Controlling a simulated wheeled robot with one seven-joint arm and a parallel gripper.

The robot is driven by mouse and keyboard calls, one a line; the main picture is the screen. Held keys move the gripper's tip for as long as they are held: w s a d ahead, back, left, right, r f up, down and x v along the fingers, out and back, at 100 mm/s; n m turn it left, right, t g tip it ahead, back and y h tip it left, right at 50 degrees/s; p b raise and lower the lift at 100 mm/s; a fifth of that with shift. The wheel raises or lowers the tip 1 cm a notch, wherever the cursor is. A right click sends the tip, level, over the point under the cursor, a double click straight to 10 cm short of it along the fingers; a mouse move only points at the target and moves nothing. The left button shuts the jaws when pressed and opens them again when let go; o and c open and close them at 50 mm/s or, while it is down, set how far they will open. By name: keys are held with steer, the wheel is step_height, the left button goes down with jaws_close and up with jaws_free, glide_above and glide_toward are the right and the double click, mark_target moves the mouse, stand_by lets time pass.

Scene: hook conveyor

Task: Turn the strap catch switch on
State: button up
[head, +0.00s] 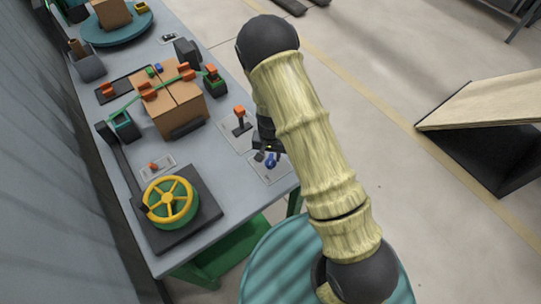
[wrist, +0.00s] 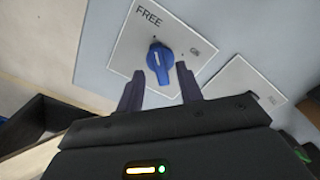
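The strap catch switch is a blue rotary knob (wrist: 159,64) on a white plate (wrist: 138,38) marked FREE, with a second, hard-to-read label at the right. A white line on the knob points roughly toward the FREE side. My gripper (wrist: 160,70) is open, with one dark finger on each side of the knob; I cannot tell whether either touches it. In the head view the blue knob (head: 271,161) shows at the table's right edge, just below my gripper (head: 263,155), partly hidden by it.
An orange-handled lever (head: 239,116) stands on a plate just beyond the knob. A strapped cardboard box (head: 168,103) and a yellow handwheel (head: 170,201) are to the left on the grey table. A ribbed teal drum (head: 275,262) stands at the table's near end.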

steer(key=shift+f, duration=0.9)
steer(key=shift+c, duration=0.5)
jaws_close()
